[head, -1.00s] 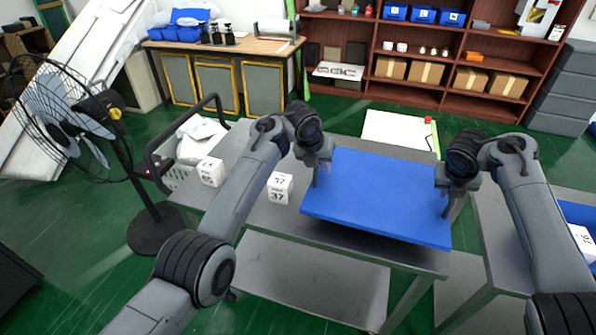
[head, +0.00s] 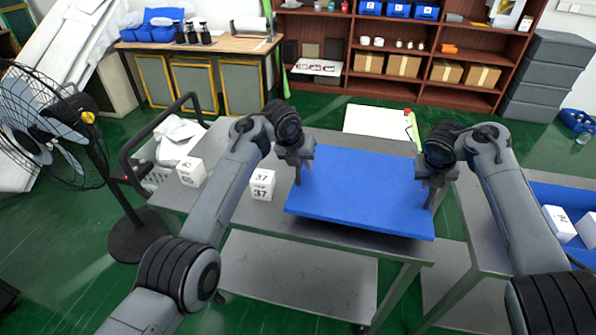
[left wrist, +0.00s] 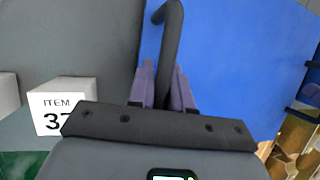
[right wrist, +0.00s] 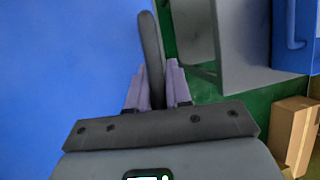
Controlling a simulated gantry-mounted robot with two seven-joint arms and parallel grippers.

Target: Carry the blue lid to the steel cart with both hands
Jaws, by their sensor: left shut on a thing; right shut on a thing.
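The blue lid (head: 355,195) is a flat blue panel, roughly level, over the right part of the steel cart (head: 225,207). A dark shadow shows under its front edge; I cannot tell whether it touches the cart top. My left gripper (head: 298,178) is shut at the lid's left side, and my right gripper (head: 430,198) is shut at its right side. In each wrist view a dark curved bar stands between the closed fingers, with the lid beside it, to the right in the left wrist view (left wrist: 235,60) and to the left in the right wrist view (right wrist: 65,70).
Two white numbered boxes stand on the cart left of the lid, one near (head: 262,184) and one farther left (head: 191,171). A black fan (head: 45,125) stands at the left. A second steel table with a blue bin (head: 560,198) is at the right. Shelves (head: 400,60) line the back.

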